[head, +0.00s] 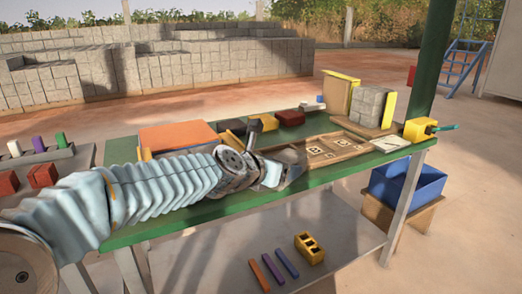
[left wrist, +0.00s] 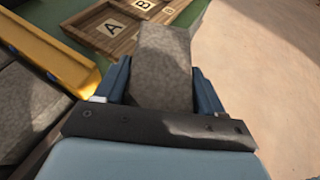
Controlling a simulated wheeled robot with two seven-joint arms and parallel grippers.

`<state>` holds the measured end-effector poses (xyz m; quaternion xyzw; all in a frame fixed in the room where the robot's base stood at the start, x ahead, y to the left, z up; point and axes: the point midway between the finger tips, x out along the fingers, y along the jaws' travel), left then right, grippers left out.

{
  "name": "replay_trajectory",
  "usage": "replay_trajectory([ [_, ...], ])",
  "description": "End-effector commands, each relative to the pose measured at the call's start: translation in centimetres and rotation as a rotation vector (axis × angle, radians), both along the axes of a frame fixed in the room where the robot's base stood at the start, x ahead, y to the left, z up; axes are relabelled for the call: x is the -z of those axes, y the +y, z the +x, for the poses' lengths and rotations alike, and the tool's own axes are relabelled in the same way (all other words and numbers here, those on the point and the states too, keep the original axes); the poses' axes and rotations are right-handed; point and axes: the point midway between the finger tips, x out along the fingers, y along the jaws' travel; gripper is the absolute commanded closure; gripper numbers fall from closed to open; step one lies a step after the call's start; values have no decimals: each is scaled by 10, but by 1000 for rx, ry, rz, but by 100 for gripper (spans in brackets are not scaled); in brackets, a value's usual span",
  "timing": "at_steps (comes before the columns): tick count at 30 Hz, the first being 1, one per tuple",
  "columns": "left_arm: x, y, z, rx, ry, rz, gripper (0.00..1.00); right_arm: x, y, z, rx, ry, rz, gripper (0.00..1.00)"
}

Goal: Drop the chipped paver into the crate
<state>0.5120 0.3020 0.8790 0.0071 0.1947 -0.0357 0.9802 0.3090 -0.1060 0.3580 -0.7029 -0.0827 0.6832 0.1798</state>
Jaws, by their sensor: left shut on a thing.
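My left gripper (head: 281,174) is over the green workbench, just left of the wooden letter tray. In the left wrist view its two blue fingers (left wrist: 163,80) are shut on a rough grey paver (left wrist: 165,62), one on each side. No chip can be made out on the part that shows. My right gripper is not in view.
The wooden tray (left wrist: 107,27) has lettered compartments, A and B among them. Stacked grey blocks (head: 369,107) stand between yellow-edged boards behind it. A yellow tool (head: 420,130) sits at the bench's right corner, near the crate. A yellow block (head: 309,248) lies on the lower shelf.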

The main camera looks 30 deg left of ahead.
Motion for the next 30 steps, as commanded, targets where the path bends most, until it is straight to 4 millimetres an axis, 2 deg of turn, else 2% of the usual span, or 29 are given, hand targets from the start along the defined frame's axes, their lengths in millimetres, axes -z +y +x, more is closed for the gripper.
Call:
replay_trajectory([
  [5,44,-51,17,-5,6,-3,100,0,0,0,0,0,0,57],
  [12,128,-147,51,-28,9,-3,100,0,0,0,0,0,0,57],
  [15,153,-176,62,-41,6,-2,100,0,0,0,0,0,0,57],
  [18,173,-199,70,-53,3,-2,100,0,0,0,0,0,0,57],
  [25,203,-232,84,-68,-1,-1,100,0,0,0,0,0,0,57],
  [30,204,-235,85,-69,-6,3,100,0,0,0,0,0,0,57],
])
